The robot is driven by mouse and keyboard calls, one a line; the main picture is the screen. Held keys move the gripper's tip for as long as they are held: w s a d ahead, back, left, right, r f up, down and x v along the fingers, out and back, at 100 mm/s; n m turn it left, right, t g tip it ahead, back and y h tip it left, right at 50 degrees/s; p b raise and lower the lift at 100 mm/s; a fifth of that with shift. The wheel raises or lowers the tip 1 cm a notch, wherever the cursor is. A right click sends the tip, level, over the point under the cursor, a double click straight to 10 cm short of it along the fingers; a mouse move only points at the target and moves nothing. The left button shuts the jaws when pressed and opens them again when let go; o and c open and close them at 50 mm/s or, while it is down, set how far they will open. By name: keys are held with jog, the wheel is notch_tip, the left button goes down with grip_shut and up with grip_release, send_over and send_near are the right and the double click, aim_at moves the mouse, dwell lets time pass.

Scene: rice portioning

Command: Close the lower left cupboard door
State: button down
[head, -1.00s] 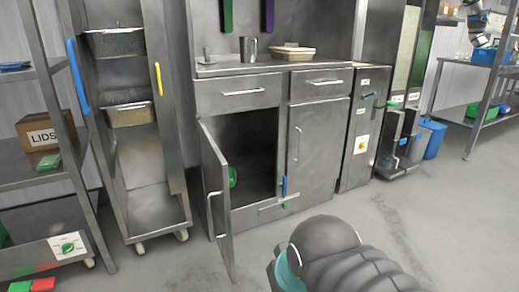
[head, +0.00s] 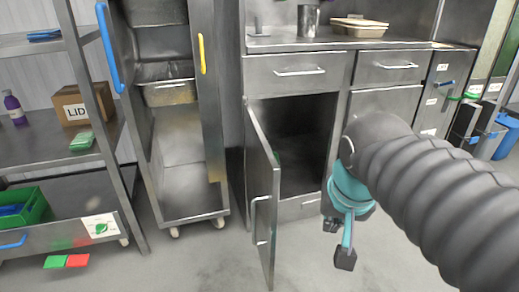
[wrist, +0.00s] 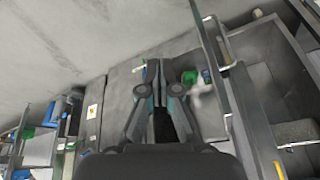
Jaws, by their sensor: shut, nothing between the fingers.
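The lower left cupboard door (head: 262,195) is grey metal and stands wide open, swung out toward me on its left side. Its bar handle (head: 256,222) is on the outer face, at the left. The dark cupboard opening (head: 300,140) shows to the door's right. My gripper (head: 338,241) is shut and empty, hanging right of the door and in front of the cupboard's right part, apart from the door. In the wrist view its fingers (wrist: 160,68) point toward the cupboard front, with a green item (wrist: 190,77) beside them. My arm hides part of the right-hand cupboard.
A tall open rack (head: 180,212) with pans stands left of the cupboard. A shelf (head: 60,160) with a labelled box (head: 82,104) and a green crate (head: 22,208) is at far left. The counter (head: 300,42) is above. Floor in front of the door is clear.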

jog(key=w+a+r+m+g+h, duration=0.1)
jog(key=w+a+r+m, duration=0.3)
jog(key=w+a, duration=0.25)
jog(key=w+a+r+m+g+h+p, duration=0.1)
jog(key=w+a+r+m+h, duration=0.1)
jog(key=w+a+r+m, duration=0.4)
jog(key=w+a+r+m+g+h, duration=0.1)
jog(key=w+a+m+g, duration=0.15)
jog(key=w+a, duration=0.4)
jog(key=b, duration=0.2)
send_over(268, 172)
jog(key=a, duration=0.2)
jog(key=shift+m+t, duration=0.35)
jog(key=shift+t, duration=0.1)
jog(key=shift+s+a+f, duration=0.1)
jog(key=shift+f, duration=2.15)
jog(key=shift+s+f, duration=0.1)
jog(key=shift+f, duration=2.1)
